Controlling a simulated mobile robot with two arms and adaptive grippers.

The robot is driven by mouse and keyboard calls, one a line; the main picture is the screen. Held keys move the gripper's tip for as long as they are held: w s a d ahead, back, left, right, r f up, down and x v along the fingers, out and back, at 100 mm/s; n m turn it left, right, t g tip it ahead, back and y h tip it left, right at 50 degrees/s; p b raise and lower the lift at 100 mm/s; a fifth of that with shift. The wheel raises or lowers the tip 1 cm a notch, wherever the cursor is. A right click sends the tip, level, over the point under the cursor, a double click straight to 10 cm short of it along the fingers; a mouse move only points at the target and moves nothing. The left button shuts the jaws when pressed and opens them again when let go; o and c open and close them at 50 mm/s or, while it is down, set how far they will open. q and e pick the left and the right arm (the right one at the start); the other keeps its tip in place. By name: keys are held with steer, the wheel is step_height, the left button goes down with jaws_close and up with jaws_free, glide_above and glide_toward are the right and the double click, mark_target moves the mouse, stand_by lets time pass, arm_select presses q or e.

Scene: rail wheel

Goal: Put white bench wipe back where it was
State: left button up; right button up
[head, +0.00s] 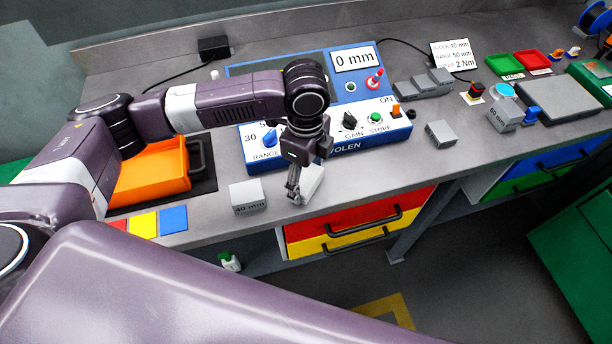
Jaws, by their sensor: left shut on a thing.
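The white bench wipe (313,182) is a small pale piece near the front edge of the grey bench, above the red drawer. My left gripper (295,194) points down at it and is shut on it. The fingers cover its left side, and I cannot tell whether it touches the bench top. My right gripper is not in view.
A grey 40 mm block (248,197) stands just left of my left gripper. A blue instrument panel (345,135) with knobs lies behind it. An orange tray (153,172) and coloured squares (143,223) are at left. Another grey block (441,134) sits right; bench around it is clear.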

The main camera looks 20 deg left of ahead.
mark_target(306, 179)
arm_select(q)
steer(key=shift+f, duration=0.3)
steer(key=shift+f, duration=0.1)
steer(key=o, duration=1)
step_height(306, 179, up, 12)
steer(key=shift+r+b, duration=0.2)
steer(key=shift+b, duration=0.9)
steer(key=shift+f, duration=0.1)
